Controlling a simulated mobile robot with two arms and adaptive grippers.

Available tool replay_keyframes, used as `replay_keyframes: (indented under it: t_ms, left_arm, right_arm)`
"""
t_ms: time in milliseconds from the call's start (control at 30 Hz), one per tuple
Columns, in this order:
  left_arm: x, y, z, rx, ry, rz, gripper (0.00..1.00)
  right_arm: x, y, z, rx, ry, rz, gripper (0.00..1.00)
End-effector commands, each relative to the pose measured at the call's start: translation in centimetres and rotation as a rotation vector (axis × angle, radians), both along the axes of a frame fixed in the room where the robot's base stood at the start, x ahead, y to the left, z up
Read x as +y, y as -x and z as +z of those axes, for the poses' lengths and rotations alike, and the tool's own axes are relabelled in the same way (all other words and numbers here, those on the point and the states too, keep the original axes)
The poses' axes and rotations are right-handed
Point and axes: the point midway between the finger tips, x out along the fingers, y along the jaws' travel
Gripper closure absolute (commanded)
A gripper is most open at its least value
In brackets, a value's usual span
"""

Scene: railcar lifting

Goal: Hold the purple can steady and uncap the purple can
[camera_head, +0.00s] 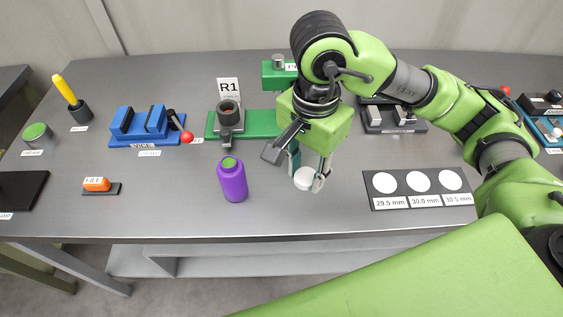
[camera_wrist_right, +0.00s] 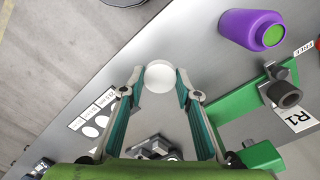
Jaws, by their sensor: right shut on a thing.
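The purple can (camera_head: 232,182) stands upright on the grey bench near its front edge. Its top shows a green face with no white lid on it. The can also shows in the right wrist view (camera_wrist_right: 245,28), apart from my fingers. My right gripper (camera_head: 307,176) is to the right of the can, pointing down, shut on a white round cap (camera_head: 305,181). In the right wrist view the cap (camera_wrist_right: 160,78) sits between the two fingertips. My left gripper is not in view, and nothing is seen holding the can.
A size card (camera_head: 419,200) with white circles lies to the right. Behind the can is a green fixture (camera_head: 261,123) with an R1 sign (camera_head: 228,88). Bare bench lies between the file and can.

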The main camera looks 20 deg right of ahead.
Motion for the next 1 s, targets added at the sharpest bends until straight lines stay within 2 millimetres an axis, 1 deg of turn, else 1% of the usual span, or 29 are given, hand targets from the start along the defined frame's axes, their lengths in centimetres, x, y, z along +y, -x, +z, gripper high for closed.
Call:
replay_keyframes:
  t_ms: [33,100,167,533,600,700,800,1000]
  left_arm:
    - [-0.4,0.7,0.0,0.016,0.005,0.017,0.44]
    - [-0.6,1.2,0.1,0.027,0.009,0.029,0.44]
    - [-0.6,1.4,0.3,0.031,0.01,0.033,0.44]
    - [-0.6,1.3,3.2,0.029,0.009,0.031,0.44]
    - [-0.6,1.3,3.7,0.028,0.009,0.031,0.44]
    - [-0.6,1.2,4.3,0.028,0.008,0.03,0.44]
    - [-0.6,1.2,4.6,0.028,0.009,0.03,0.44]
    - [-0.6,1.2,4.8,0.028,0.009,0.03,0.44]
  right_arm:
    - [-0.1,0.0,0.0,0.0,0.001,-0.006,0.96]
    - [-0.1,-0.3,-0.2,0.001,0.001,-0.011,0.96]
    - [0.0,-1.1,-0.5,0.002,0.0,-0.014,0.96]
    - [0.6,-9.0,-3.8,0.003,0.003,-0.014,0.96]
    - [0.7,-10.1,-5.5,0.007,0.003,-0.013,0.96]
    - [0.8,-11.6,-7.2,0.005,0.002,-0.012,0.96]
    - [0.9,-12.5,-8.5,0.003,0.001,-0.011,0.96]
    - [1.0,-13.5,-9.6,0.001,0.002,-0.011,0.96]
